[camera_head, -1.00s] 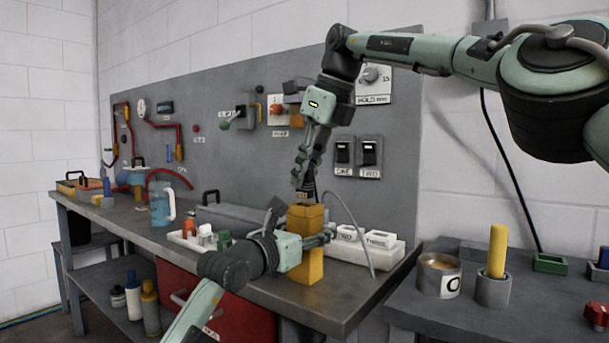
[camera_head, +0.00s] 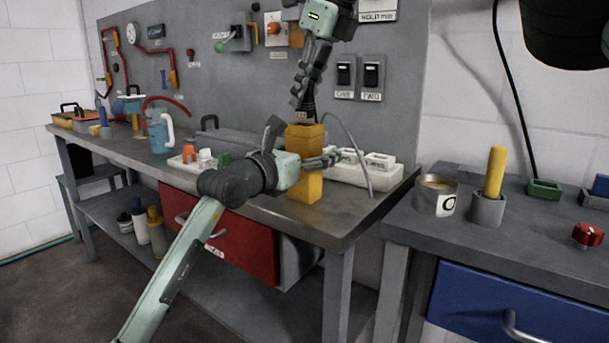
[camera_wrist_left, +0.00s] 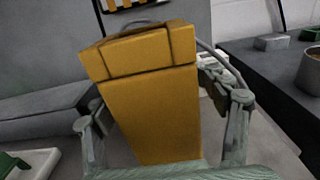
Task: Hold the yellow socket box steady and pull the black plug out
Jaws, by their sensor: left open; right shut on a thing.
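The yellow socket box (camera_head: 305,184) stands upright on the near right part of the grey workbench. My left gripper (camera_head: 306,150) is open around it, with one finger on each side. My right gripper (camera_head: 306,103) points down just above the box and is shut on the black plug (camera_head: 306,116). The plug is mostly hidden by the fingers. I cannot tell how deep it sits in the box. A grey cable (camera_head: 352,145) arches beside the box.
A white tray with small parts (camera_head: 190,160) and a blue jug (camera_head: 160,132) are to the left. A grey panel with switches (camera_head: 358,75) rises behind. A second bench (camera_head: 400,226) holds a can and a yellow cylinder.

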